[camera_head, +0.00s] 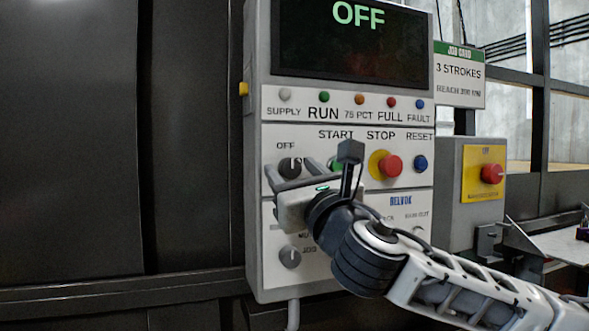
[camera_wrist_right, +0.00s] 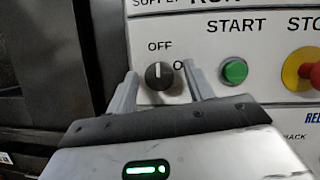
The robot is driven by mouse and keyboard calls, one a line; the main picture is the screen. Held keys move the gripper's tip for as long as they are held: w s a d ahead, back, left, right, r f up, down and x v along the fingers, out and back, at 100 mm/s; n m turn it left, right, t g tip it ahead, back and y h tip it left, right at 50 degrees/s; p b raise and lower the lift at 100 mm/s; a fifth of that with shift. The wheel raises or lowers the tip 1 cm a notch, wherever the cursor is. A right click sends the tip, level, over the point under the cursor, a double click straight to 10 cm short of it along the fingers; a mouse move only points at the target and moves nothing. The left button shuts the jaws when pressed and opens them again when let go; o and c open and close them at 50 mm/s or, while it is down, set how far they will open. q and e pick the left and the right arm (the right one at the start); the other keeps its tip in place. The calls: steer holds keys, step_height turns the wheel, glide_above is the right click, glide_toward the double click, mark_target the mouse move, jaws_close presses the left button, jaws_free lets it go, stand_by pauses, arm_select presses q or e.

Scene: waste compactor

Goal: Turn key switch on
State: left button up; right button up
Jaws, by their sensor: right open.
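The key switch (camera_head: 290,167) is a round black knob on the grey control panel, under the label OFF. In the right wrist view the knob (camera_wrist_right: 159,77) has its white mark pointing up to OFF; a second label to its right is partly hidden by a finger. My right gripper (camera_head: 291,173) is in front of the panel. In the wrist view its open fingers (camera_wrist_right: 160,72) stand to the left and right of the knob, with visible gaps on both sides. Whether the fingertips touch the panel cannot be told. My left gripper is not in view.
The display (camera_head: 350,40) above reads OFF. The green start button (camera_wrist_right: 234,71) is just right of the right finger. The red stop button (camera_head: 390,166) and blue reset button (camera_head: 420,163) are farther right. A lower knob (camera_head: 290,257) sits below my gripper.

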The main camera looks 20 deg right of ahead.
steer(key=c, duration=1)
steer(key=shift+o, duration=0.2)
